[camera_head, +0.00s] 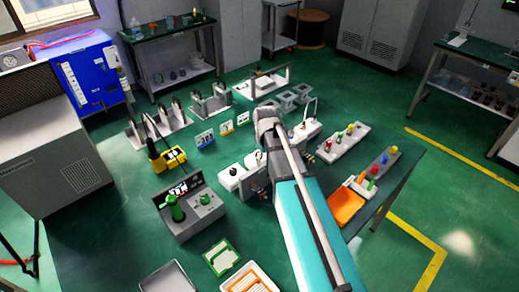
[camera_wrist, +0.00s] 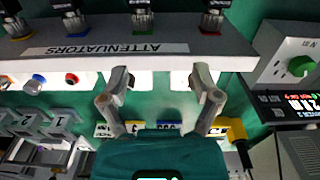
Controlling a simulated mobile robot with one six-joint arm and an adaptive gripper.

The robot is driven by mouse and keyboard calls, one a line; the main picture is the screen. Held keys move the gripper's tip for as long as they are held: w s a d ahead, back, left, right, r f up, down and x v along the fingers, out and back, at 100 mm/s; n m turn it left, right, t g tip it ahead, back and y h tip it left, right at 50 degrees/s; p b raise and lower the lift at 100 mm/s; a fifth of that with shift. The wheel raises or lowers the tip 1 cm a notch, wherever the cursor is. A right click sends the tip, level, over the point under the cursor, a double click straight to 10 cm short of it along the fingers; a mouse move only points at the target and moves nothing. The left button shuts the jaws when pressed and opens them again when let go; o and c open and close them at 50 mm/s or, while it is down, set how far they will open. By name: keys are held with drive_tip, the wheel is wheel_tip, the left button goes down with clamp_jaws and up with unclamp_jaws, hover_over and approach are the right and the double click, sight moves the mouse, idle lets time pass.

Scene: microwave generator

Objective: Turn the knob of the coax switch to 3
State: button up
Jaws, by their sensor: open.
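I cannot pick out the coax switch for certain, and no label naming it is legible. In the head view a white box with a dark knob (camera_head: 232,172) stands left of my arm, close to the wrist. My gripper (camera_wrist: 160,78) shows in the wrist view with its two fingers wide apart and nothing between them. It hangs over the bench, with the white strip marked ATTENUATORS (camera_wrist: 205,48), upside down in that view, beyond the fingertips. My arm hides most of the gripper and what lies beneath it in the head view.
A grey unit with green knobs (camera_head: 190,207) stands left of my arm; a yellow and black object (camera_head: 168,158) is behind it. Racks with coloured pegs (camera_head: 345,146) lie to the right. An orange tray (camera_head: 345,207) is at the right edge. Bare bench shows at the lower left.

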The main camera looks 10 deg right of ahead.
drive_tip(key=w+r+n+p, duration=0.3)
drive_tip(key=w+n, duration=0.3)
drive_tip(key=w, duration=0.7)
drive_tip(key=shift+d+r, duration=0.25)
drive_tip(key=shift+r, duration=0.3)
drive_tip(key=shift+f, duration=0.15)
wheel_tip(320, 180, down, 14)
drive_tip(key=b, duration=1.3)
drive_tip(key=shift+r+b, duration=0.2)
drive_tip(key=shift+b, duration=0.1)
clamp_jaws()
